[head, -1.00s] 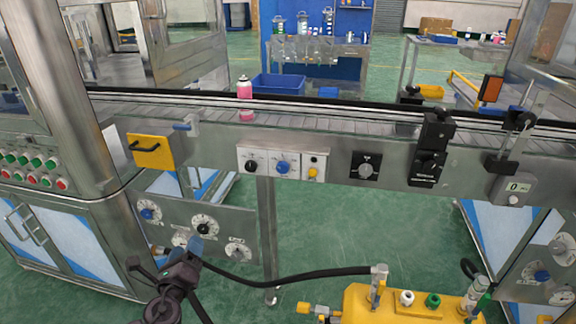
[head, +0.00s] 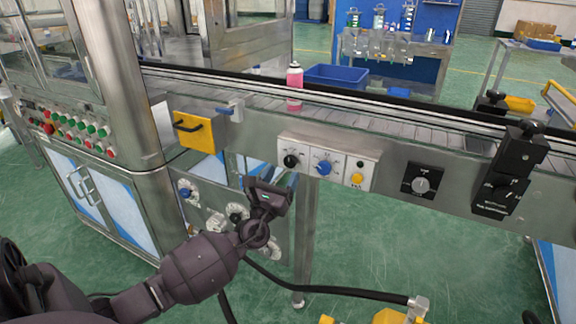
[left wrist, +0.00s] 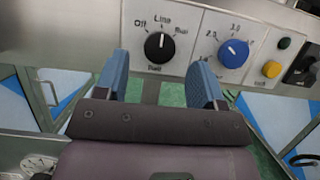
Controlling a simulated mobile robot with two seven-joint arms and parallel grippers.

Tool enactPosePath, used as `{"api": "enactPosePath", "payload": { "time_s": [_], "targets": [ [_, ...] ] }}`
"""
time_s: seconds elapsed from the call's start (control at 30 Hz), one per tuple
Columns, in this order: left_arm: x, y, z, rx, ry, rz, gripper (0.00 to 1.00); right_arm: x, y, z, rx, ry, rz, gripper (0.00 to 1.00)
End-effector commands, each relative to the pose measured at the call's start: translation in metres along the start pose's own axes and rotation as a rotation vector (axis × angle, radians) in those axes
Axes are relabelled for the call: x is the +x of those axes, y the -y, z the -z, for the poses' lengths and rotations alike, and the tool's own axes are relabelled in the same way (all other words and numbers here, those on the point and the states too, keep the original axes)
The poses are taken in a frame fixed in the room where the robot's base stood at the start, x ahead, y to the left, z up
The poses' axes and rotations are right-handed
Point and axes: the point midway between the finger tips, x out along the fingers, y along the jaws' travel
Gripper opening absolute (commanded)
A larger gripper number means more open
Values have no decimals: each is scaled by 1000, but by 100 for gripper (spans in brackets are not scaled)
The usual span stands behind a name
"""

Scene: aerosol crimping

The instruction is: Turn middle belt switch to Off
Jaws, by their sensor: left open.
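The black belt switch knob (head: 292,160) is on the left white plate of the conveyor's front panel. In the left wrist view the knob (left wrist: 158,47) has labels Off, Line and Run around it, and its white mark points roughly up toward Line. My left gripper (head: 284,180) is just below the plate in the head view, its fingers partly hidden by its own body. In the left wrist view its two blue fingers (left wrist: 163,78) are spread apart and empty, with the knob lying beyond the gap between them. My right gripper is not in view.
A blue dial (head: 323,168) and a yellow button (head: 357,178) sit to the right of the knob. A yellow box with a handle (head: 195,131) juts out to the left. A pink can (head: 294,88) stands on the conveyor. A black hose (head: 330,290) runs below.

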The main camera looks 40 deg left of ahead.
Motion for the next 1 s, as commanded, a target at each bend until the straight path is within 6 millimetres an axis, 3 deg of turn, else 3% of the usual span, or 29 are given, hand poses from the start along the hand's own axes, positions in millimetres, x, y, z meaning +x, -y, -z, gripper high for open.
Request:
{"api": "enactPosePath", "payload": {
  "time_s": [0.1,0.3,0.67,1.0],
  "targets": [
    [18,0,0,-1,0,-1,63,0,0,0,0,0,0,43],
    [34,0,0,-2,-1,-1,63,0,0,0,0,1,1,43],
    [38,0,0,-2,-2,0,63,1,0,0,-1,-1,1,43],
    [38,0,0,-2,-1,0,14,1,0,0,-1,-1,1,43]
  ]
}}
